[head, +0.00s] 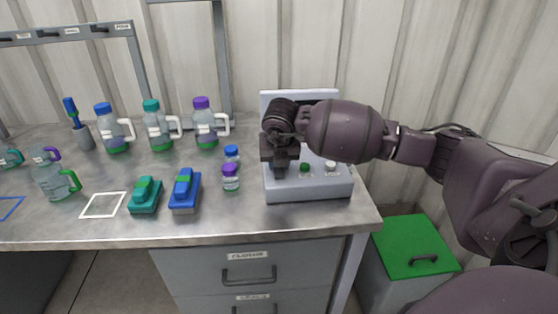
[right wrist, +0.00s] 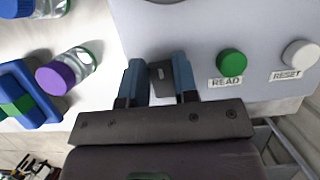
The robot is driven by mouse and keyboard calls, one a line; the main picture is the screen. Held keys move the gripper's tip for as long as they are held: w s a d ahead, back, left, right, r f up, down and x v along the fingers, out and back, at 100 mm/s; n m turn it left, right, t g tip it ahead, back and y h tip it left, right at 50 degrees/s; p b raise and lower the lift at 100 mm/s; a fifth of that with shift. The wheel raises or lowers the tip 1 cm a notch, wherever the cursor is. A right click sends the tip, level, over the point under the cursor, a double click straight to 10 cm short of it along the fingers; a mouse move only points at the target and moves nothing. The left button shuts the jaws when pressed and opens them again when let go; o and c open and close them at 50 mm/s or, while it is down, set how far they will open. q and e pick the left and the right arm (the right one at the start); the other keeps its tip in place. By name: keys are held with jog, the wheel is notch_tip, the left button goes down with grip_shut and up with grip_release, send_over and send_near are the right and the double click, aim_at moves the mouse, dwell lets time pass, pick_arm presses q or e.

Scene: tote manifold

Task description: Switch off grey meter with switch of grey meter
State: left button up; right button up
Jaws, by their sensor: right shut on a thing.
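The grey meter (head: 325,186) is a light grey box with an upright back panel at the right end of the bench. Its front panel fills the upper right wrist view (right wrist: 205,35). My right gripper (head: 280,168) reaches down over its left front part. In the right wrist view my right gripper (right wrist: 159,75) has its two blue-grey fingers on either side of the dark switch of the meter (right wrist: 161,84), shut on it. The switch's setting is hard to read, and in the head view my gripper hides it. My left gripper is not in view.
The green READ button (right wrist: 231,63) and white RESET button (right wrist: 300,54) sit right of the switch. A purple-capped vial (head: 230,178) and a blue-capped vial (head: 232,153) stand just left of the meter. A green-lidded bin (head: 414,248) stands on the floor at right.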

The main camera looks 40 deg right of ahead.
aim_at(279, 172)
jog(key=o, duration=0.9)
jog(key=p+v, duration=0.1)
jog(key=v, duration=0.5)
jog(key=shift+r, duration=0.1)
jog(key=v, duration=0.4)
jog(key=shift+s+r+p, duration=0.1)
jog(key=shift+r+p, duration=0.25)
